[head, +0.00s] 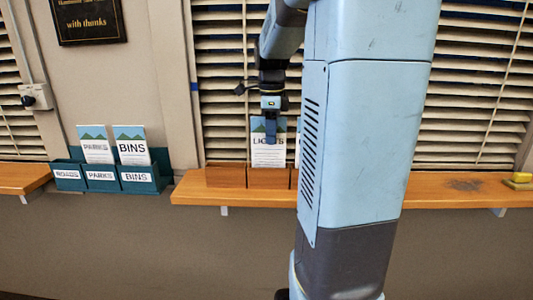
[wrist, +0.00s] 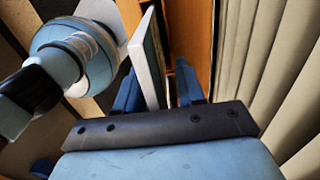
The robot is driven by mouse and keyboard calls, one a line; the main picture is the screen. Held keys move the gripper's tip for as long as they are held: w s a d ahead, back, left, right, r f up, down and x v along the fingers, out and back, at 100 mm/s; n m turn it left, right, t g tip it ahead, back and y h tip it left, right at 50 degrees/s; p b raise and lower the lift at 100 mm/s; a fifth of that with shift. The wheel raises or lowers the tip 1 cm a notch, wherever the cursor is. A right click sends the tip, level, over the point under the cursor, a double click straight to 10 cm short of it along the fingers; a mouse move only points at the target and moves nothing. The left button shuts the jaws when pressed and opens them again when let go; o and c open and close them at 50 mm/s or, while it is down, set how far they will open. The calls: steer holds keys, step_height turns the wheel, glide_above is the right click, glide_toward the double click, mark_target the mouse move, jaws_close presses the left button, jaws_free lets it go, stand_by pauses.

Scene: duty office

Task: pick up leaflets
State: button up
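A leaflet stack marked LIGHTS (head: 268,155) stands upright in a wooden holder (head: 228,177) on the shelf. My gripper (head: 270,136) is at the top of that stack, pointing down. In the wrist view, my gripper (wrist: 160,88) has its two blue fingers apart, with the pale edge of a leaflet stack (wrist: 149,68) between them. The stack is close to the left finger, and a gap shows on the right. A second leaflet (head: 298,140) is mostly hidden behind my arm. PARKS (head: 95,147) and BINS (head: 131,149) leaflets stand in a teal rack at left.
The teal rack (head: 70,181) has pockets labelled ROADS, PARKS and BINS; no leaflet shows in the ROADS pocket. Window blinds (head: 228,110) are close behind the wooden shelf (head: 200,194). A yellow object (head: 519,179) lies at the shelf's right end.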

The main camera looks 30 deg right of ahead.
jaws_close()
stand_by(0.3)
stand_by(0.3)
